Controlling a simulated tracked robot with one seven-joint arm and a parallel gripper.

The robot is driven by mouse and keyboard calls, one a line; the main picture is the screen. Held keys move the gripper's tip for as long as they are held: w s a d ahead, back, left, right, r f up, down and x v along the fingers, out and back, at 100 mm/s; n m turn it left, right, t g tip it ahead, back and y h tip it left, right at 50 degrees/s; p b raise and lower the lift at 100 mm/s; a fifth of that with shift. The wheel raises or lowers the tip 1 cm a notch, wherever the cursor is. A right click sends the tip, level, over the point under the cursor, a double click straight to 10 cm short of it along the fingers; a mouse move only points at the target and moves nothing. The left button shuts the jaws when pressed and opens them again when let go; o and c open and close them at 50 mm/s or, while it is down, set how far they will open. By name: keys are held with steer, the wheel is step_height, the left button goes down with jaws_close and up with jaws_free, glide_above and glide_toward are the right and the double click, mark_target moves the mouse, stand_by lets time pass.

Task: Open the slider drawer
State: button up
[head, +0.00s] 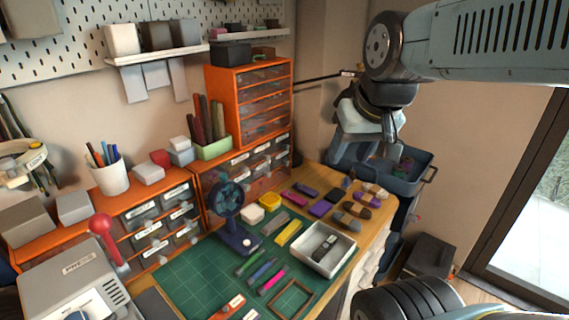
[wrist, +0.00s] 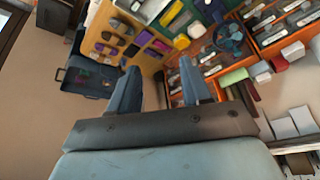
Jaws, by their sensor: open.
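Orange cabinets hold the drawers. A tall cabinet (head: 250,100) has several clear-fronted drawers, all looking shut. Below it, a low cabinet (head: 208,183) has small white-labelled drawers (head: 265,160). Another bank of labelled drawers (head: 155,222) stands further left. The labels are too small to read, so I cannot tell which one is the slider drawer. My gripper (head: 391,128) hangs right of the cabinets, beyond the bench's right edge and apart from them. In the wrist view my gripper (wrist: 158,88) is open with nothing between its fingers, and orange drawers (wrist: 285,22) show at upper right.
The bench holds a green cutting mat (head: 185,270), a blue fan (head: 232,215), a white tray (head: 325,248) and several cord bundles (head: 355,210). A dark blue bin (head: 410,165) stands beyond the bench's right edge. A pegboard shelf (head: 155,55) is above.

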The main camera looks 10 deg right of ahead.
steer(key=w+a+f+m+g+y, duration=0.4)
steer(key=w+a+f+m+y, duration=0.15)
steer(key=w+f, duration=0.35)
steer(key=m+t+y, duration=0.5)
steer(key=m+t, duration=0.9)
steer(key=m, duration=0.9)
glide_toward(288, 164)
steer(key=x, duration=0.8)
steer(key=shift+c, duration=0.3)
jaws_close()
